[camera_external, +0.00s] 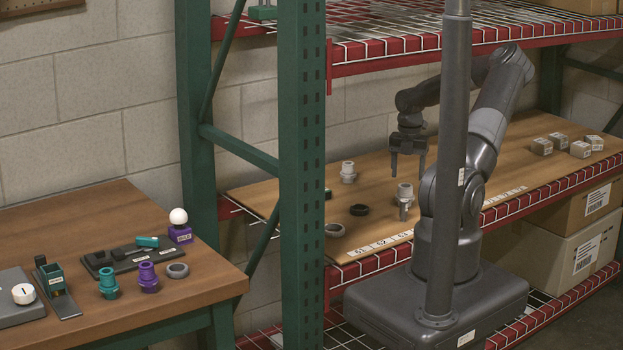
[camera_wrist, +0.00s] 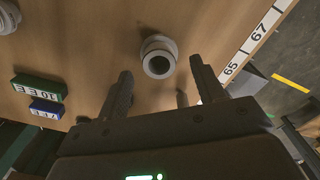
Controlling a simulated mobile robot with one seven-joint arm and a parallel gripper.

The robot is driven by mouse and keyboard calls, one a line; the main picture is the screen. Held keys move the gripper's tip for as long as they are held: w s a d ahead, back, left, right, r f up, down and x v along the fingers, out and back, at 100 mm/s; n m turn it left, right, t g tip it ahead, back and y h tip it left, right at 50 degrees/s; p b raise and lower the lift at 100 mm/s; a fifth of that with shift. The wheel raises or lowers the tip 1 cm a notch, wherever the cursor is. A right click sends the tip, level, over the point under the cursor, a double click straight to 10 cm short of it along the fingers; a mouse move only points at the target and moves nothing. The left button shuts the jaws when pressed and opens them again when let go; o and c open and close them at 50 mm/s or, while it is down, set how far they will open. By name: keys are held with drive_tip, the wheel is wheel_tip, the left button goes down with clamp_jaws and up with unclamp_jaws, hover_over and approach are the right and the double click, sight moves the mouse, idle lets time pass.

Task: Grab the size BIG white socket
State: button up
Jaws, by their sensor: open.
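Two whitish-grey sockets stand upright on the wooden shelf board in the external view: one farther back (camera_external: 348,172) and one nearer the front edge (camera_external: 405,190). The nearer one looks a little larger, but distance makes size hard to judge. My gripper (camera_external: 408,177) is open, pointing down, above the board by the nearer socket. In the wrist view, a pale round socket (camera_wrist: 159,57) with a dark hole shows beyond and between the spread fingertips of my gripper (camera_wrist: 161,72). Nothing is between the fingers. I cannot tell for certain which socket this is.
A black ring (camera_external: 359,210) and a grey ring (camera_external: 335,230) lie left on the board. Green (camera_wrist: 38,88) and blue (camera_wrist: 46,109) labelled blocks show in the wrist view. Small boxes (camera_external: 568,146) sit at right. A green shelf post (camera_external: 302,150) stands left.

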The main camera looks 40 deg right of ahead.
sight(406, 185)
drive_tip(key=shift+w+a+f, duration=0.1)
drive_tip(key=shift+a+f, duration=0.1)
drive_tip(key=shift+f, duration=2.3)
drive_tip(key=c, duration=1.1)
